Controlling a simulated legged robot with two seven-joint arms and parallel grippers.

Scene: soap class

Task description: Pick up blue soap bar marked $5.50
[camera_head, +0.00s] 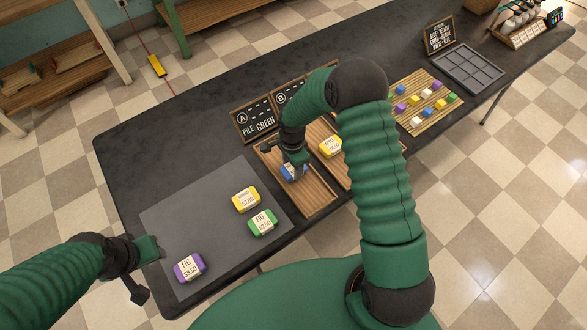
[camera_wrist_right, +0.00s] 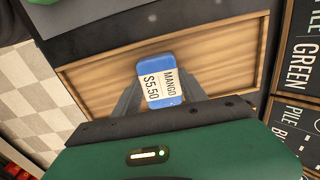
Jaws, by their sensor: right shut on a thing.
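The blue soap bar (camera_wrist_right: 158,82) has a white label reading "MANGO $5.50" in the right wrist view. In the head view the blue soap bar (camera_head: 292,172) is over the left wooden tray (camera_head: 318,203), partly hidden by my gripper. My right gripper (camera_head: 294,160) is shut on it from above. I cannot tell whether the bar touches the tray. My left gripper (camera_head: 143,268) is at the lower left, near the grey mat's (camera_head: 165,222) edge and apart from the soaps; its jaw opening is unclear.
On the mat lie a yellow soap (camera_head: 246,199), a green soap (camera_head: 262,222) and a purple soap (camera_head: 189,267). Another yellow soap (camera_head: 330,146) sits in the second tray. Chalkboard signs (camera_head: 257,119) stand behind the trays. Small coloured blocks (camera_head: 425,100) lie on a board at right.

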